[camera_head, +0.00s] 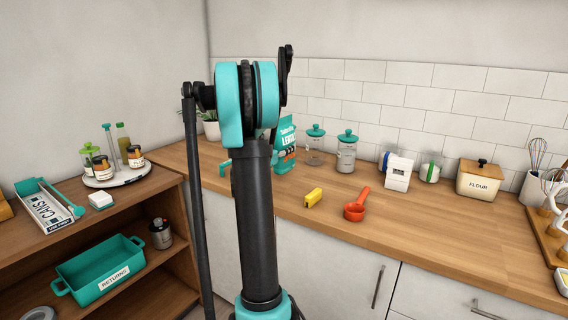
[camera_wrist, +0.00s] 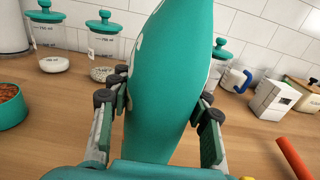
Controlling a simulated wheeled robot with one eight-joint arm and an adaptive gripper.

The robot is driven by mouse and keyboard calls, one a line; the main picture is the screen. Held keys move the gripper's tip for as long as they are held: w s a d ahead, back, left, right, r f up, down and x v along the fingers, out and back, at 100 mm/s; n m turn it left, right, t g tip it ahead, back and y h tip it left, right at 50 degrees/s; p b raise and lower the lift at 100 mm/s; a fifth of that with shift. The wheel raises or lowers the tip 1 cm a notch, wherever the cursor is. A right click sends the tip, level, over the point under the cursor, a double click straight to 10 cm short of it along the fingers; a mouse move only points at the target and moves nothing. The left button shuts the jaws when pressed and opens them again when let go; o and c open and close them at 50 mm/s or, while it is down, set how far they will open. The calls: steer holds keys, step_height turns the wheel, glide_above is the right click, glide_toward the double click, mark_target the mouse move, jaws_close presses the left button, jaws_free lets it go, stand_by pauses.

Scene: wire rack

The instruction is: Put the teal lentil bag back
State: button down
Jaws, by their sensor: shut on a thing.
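The teal lentil bag (camera_head: 285,152) is upright at the back of the wooden counter in the head view, its left side partly hidden by my arm. In the wrist view the bag (camera_wrist: 160,95) fills the middle, narrowing toward the top. My gripper (camera_wrist: 163,92) has one finger pressed on each side of it. In the head view the gripper is mostly hidden behind my arm. I cannot tell whether the bag's base touches the counter.
Teal-lidded jars (camera_head: 347,155) stand right of the bag. A yellow object (camera_head: 313,197) and a red scoop (camera_head: 356,210) lie in front. A white box (camera_head: 398,173) and flour tin (camera_head: 478,181) stand farther right. A teal bin (camera_head: 100,272) marked "RETURNS" sits on the lower left shelf.

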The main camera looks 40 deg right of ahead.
mark_target(284, 161)
steer(key=shift+f, duration=3.15)
steer(key=c, duration=0.7)
jaws_free()
steer(key=shift+f, duration=0.15)
steer(key=shift+c, duration=0.2)
